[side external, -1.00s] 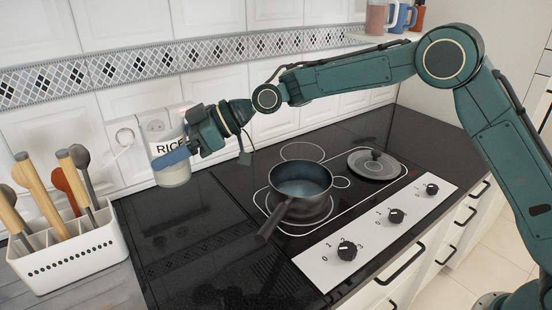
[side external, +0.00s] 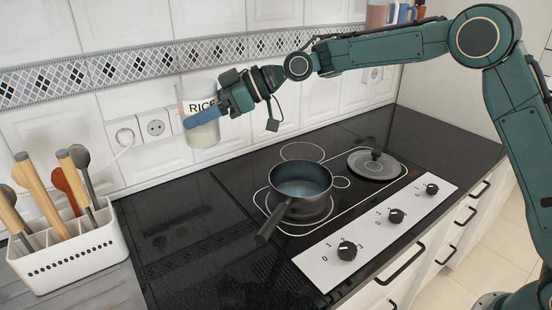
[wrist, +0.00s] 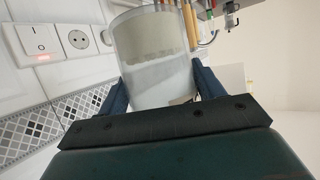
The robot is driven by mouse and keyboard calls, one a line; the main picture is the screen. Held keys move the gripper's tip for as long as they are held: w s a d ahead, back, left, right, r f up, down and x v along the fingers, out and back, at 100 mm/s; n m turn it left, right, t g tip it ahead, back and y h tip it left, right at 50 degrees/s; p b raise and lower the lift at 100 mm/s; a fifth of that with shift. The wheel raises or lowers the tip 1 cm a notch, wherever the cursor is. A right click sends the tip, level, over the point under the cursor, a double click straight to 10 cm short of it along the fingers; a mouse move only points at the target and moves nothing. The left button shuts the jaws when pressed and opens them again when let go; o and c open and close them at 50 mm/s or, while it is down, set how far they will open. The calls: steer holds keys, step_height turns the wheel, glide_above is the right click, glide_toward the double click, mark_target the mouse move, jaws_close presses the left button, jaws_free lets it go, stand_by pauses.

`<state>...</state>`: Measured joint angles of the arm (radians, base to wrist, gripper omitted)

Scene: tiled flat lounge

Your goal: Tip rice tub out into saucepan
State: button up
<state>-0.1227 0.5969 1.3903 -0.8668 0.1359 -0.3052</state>
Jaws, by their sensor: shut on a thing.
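The rice tub (side external: 203,132) is a clear container with a "RICE" label and pale contents in its lower part. My gripper (side external: 208,114) is shut on it and holds it upright, raised above the back left of the hob. In the wrist view the tub (wrist: 152,60) sits between the two fingers of my gripper (wrist: 160,88). The saucepan (side external: 302,183) stands on a hob ring to the right of and below the tub, with its dark handle toward the front left. Its visible inside looks empty.
A utensil holder (side external: 75,252) with wooden-handled tools stands at the left. A lid (side external: 374,165) lies on the hob's back right. A knob panel (side external: 375,232) runs along the front. Wall sockets (side external: 155,127) are behind the tub. The hob's left part is clear.

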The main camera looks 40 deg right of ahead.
steer(key=s+d+m+t+h, duration=0.2)
steer(key=s+d+m, duration=0.1)
steer(key=d, duration=0.9)
steer(key=s+d+m+t+h, duration=0.2)
steer(key=d, duration=1)
steer(key=s+d+m+t+h, duration=0.2)
steer(key=s+d+m, duration=0.1)
steer(key=d, duration=0.9)
step_height(320, 180, down, 19)
steer(key=shift+d+r, duration=0.15)
steer(key=shift+r, duration=0.05)
steer(key=shift+r+n+h, duration=0.1)
steer(key=shift+n+h, duration=0.2)
steer(key=shift+w+a+r+n+g+h, duration=0.15)
steer(key=shift+a+r+n+g+h, duration=0.35)
steer(key=shift+a+n+h, duration=0.35)
steer(key=shift+w+a+r+n+g+h, duration=0.2)
steer(key=shift+a+r+n+g+h, duration=0.25)
steer(key=shift+h, duration=0.65)
steer(key=shift+w+a+r+n+g+h, duration=0.15)
steer(key=shift+a+r+n+g+h, duration=0.2)
steer(key=shift+a+r+n+h, duration=0.35)
steer(key=shift+a+f+n+h, duration=0.15)
steer(key=shift+f+n+h, duration=0.25)
steer(key=shift+h, duration=0.65)
steer(key=shift+r+n+g+h, duration=0.3)
steer(key=shift+r+n+h, duration=0.1)
steer(key=shift+r+h, duration=0.15)
